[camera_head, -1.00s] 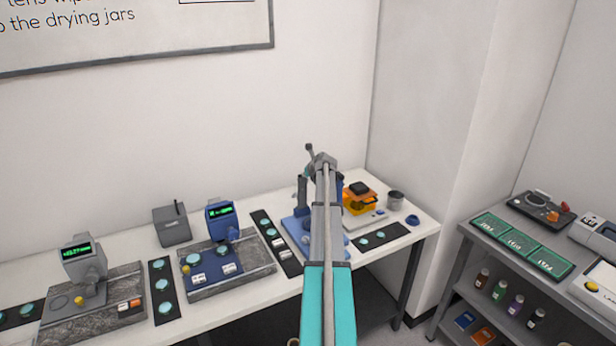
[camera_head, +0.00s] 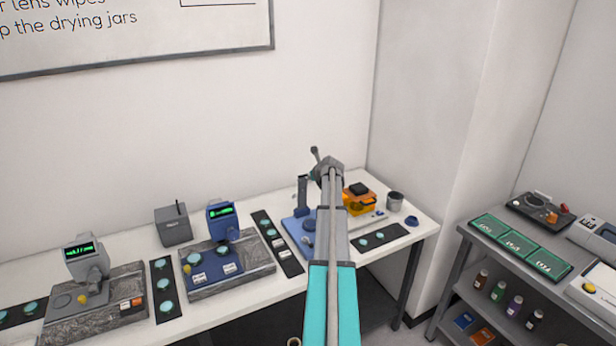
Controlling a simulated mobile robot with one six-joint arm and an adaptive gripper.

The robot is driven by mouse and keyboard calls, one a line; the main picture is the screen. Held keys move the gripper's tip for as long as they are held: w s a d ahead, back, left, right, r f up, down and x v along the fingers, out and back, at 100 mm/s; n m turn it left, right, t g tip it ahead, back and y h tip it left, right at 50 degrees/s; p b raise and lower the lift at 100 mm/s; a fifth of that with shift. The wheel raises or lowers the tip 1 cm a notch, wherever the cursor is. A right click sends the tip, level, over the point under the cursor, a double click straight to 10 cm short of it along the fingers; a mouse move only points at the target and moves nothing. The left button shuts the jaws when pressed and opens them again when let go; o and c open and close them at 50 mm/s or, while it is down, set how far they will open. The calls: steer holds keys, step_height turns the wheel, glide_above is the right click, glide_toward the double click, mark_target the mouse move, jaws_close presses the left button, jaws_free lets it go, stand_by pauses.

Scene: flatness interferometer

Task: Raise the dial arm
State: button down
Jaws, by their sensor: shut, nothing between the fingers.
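A small grey part (camera_head: 307,240) shows on the base close to my arm. My arm rises from the bottom edge to a grey joint above the bench. My gripper is hidden behind the arm, so its contact with the instrument cannot be told.
An orange device (camera_head: 358,199), a grey cup (camera_head: 395,200) and a blue ring (camera_head: 412,221) are right of my arm. Dark strips with round discs (camera_head: 277,240) lie on the bench. Two display instruments (camera_head: 221,220) (camera_head: 84,265) stand left. A grey shelf cart (camera_head: 463,255) is at right.

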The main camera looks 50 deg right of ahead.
steer(key=s+a+r+p, duration=0.2)
steer(key=s+r+p, duration=0.3)
steer(key=r+p, duration=0.1)
steer(key=shift+a+r, duration=0.15)
steer(key=shift+r, duration=0.35)
stand_by(0.6)
steer(key=w+a+f+n+g+y+b, duration=0.15)
steer(key=w+a+f+n, duration=0.35)
steer(key=a, duration=0.8)
steer(key=w+a+f+n+g+y+b, duration=0.1)
steer(key=w+a+f+n+y+b, duration=0.1)
steer(key=a+n, duration=0.85)
steer(key=w+a+f+n+g+y+b, duration=0.1)
steer(key=w+a+f+n+y+b, duration=0.2)
steer(key=a, duration=1.2)
steer(key=s+a+f+n+g+b, duration=0.1)
steer(key=s+a+f+n+g, duration=0.1)
steer(key=a+n, duration=0.5)
steer(key=s+a+f+n+g+h+b, duration=0.1)
steer(key=s+a+f+n, duration=0.3)
steer(key=a, duration=1.1)
steer(key=s+a+f+n+g+h+b, duration=0.1)
steer(key=s+a+f+n+g+b, duration=0.2)
steer(key=s+a+n, duration=0.5)
steer(key=shift+a+f+n, duration=0.25)
steer(key=shift+a+n, duration=1.2)
steer(key=shift+n, duration=0.3)
